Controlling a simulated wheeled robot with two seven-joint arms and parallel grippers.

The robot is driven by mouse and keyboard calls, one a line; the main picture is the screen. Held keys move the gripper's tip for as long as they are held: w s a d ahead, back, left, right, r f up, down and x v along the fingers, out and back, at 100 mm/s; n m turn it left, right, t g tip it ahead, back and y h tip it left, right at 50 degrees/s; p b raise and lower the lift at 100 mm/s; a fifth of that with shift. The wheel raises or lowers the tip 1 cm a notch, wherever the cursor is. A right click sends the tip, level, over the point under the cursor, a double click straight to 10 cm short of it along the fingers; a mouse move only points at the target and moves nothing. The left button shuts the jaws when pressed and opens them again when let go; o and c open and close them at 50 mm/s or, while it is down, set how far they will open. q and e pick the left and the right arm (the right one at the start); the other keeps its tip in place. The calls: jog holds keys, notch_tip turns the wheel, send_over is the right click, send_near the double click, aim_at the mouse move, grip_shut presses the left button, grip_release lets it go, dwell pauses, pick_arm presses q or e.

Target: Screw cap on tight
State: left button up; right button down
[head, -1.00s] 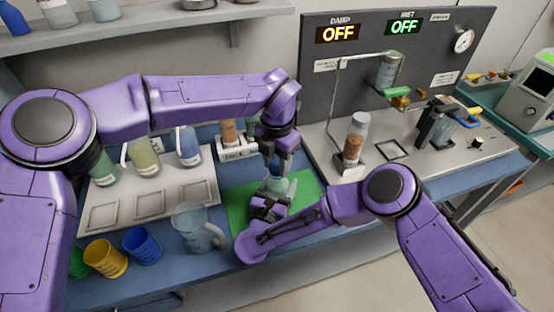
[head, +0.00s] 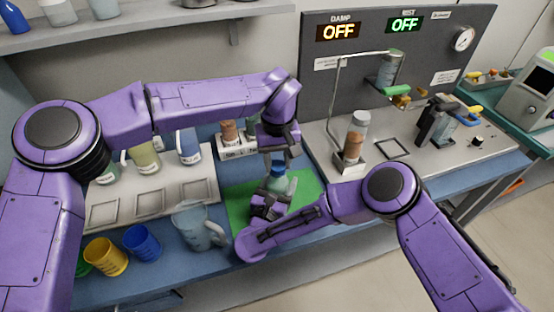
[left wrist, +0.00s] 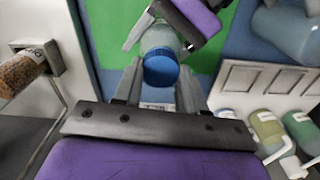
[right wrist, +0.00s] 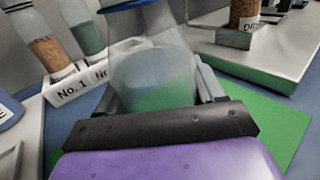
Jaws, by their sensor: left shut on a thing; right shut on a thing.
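A translucent bottle (head: 281,184) with a blue cap (head: 278,167) stands upright over the green mat (head: 236,203). My left gripper (head: 279,157) comes down from above and is shut on the cap. In the left wrist view the blue cap (left wrist: 161,68) sits on the bottle's top, between the finger tips. My right gripper (head: 271,203) is shut around the bottle body from the near side. The bottle (right wrist: 155,80) fills the space between its fingers in the right wrist view. How tightly the cap is seated cannot be told.
A clear pitcher (head: 197,228) and blue (head: 142,245) and yellow (head: 106,256) cups stand left of the mat. A white rack (head: 233,150) with bottles is behind. A holder with a brown-filled bottle (head: 355,137) stands right, near the panel reading OFF.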

pick_arm(q)
jog(key=m, duration=0.6)
jog(key=shift+m, duration=0.3)
